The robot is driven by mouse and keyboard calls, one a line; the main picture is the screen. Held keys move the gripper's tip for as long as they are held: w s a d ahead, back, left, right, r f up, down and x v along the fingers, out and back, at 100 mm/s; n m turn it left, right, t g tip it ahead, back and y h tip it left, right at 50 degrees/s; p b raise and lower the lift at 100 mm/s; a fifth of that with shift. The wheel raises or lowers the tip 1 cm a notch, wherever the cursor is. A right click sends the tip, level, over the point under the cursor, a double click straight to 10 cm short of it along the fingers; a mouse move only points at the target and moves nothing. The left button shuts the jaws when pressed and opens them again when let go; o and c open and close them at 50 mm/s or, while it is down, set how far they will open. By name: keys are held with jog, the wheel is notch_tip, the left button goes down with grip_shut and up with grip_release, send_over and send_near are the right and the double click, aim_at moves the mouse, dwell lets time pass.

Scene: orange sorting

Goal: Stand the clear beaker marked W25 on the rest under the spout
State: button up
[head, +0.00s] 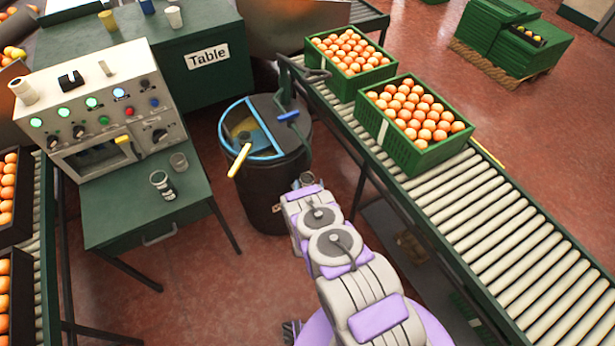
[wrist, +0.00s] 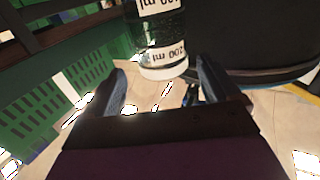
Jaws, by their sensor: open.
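A clear beaker with a white label (wrist: 163,45) is in the wrist view, between and just beyond the fingertips of my open gripper (wrist: 161,66). Its print shows volume marks upside down; I cannot read W25. In the head view a small clear rim (head: 307,180) shows at the tip of my gripper (head: 300,190), beside the dark barrel (head: 265,190). I cannot tell whether the beaker rests on anything. A spout and rest are not clearly visible.
The barrel has a blue rim, a yellow-handled tool (head: 239,160) and a blue-handled valve (head: 288,117). A control machine (head: 95,105) stands on the desk (head: 130,215). A roller conveyor (head: 500,215) with orange crates (head: 415,155) runs at the right. The red floor between desk and barrel is clear.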

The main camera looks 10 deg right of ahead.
jog(key=s+a, duration=0.1)
jog(key=s, duration=0.5)
jog(key=shift+s, duration=0.3)
jog(key=shift+d, duration=0.15)
